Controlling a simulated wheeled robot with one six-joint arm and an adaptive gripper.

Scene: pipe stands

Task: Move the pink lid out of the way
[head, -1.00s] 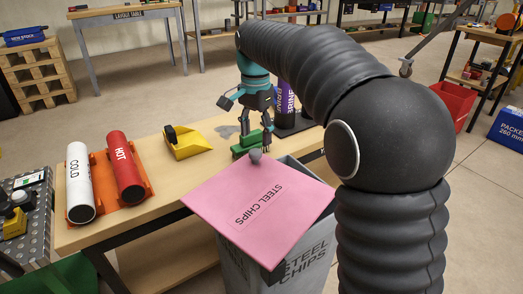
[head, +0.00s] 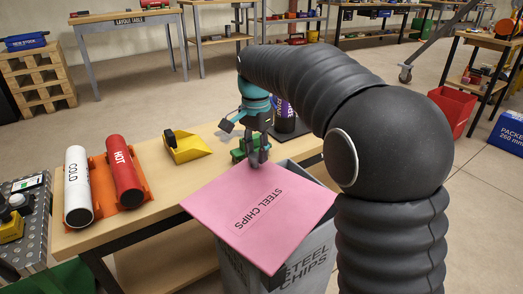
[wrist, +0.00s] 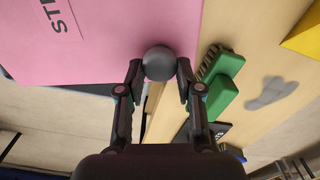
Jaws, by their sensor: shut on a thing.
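The pink lid (head: 262,212), marked "STEEL CHIPS", lies askew over the top of the grey bin (head: 305,262). Part of the bin's opening shows at the lid's right side. The lid also fills the upper left of the wrist view (wrist: 120,40). My gripper (head: 258,160) is at the lid's far corner. In the wrist view its two fingers (wrist: 159,68) are shut on the lid's round grey knob (wrist: 159,62). In the head view the fingers mostly hide the knob.
A green brush (wrist: 222,85) lies on the wooden bench (head: 150,165) close beside my gripper. A yellow dustpan (head: 186,147), a white COLD pipe (head: 78,185) and a red HOT pipe (head: 124,170) on an orange stand are further left. A purple bottle (head: 284,112) stands behind.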

